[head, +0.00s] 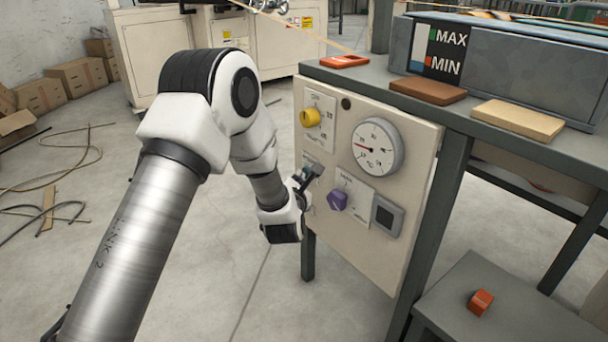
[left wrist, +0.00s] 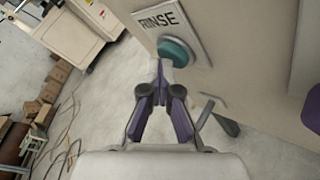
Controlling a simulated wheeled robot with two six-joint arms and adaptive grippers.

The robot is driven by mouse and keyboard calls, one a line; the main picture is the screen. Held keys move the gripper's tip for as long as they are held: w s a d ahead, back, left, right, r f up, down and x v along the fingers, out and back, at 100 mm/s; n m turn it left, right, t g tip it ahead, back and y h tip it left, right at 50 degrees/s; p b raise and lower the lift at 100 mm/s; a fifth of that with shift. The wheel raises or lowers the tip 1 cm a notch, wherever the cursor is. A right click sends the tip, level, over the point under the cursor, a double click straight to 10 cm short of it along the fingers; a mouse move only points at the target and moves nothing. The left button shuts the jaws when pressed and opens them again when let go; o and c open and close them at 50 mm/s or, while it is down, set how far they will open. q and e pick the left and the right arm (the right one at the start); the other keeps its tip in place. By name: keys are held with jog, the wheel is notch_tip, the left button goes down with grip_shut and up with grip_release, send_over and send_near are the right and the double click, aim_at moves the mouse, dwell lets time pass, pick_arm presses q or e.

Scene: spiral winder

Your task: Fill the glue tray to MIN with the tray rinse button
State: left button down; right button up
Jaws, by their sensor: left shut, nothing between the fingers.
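The teal rinse button (left wrist: 178,50) sits on the panel under a RINSE label (left wrist: 172,18) in the left wrist view. My left gripper (left wrist: 161,70) is shut and empty, its fingertips at the lower edge of the button; I cannot tell whether they touch it. In the head view the left gripper (head: 312,172) is at the left side of the control panel (head: 375,240) and largely covers the button. The grey glue tray (head: 535,62) stands on the bench, with a MAX/MIN level gauge (head: 440,50) on its front. The right gripper is not in view.
The panel also carries a yellow knob (head: 310,117), a round dial (head: 377,147), a purple knob (head: 338,199) and a small dark display (head: 387,214). A brown block (head: 428,91) and a tan block (head: 518,119) lie on the bench. Cables lie on the floor at left.

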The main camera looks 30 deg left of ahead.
pick_arm(q)
jog(key=shift+s, duration=0.1)
dwell(0.5)
jog(key=shift+s+a, duration=0.3)
jog(key=shift+s, duration=0.35)
jog(key=s, duration=0.1)
jog(key=s+a, duration=0.1)
jog(key=s, duration=0.1)
jog(key=s+a, duration=0.1)
jog(key=shift+s, duration=0.35)
dwell(0.7)
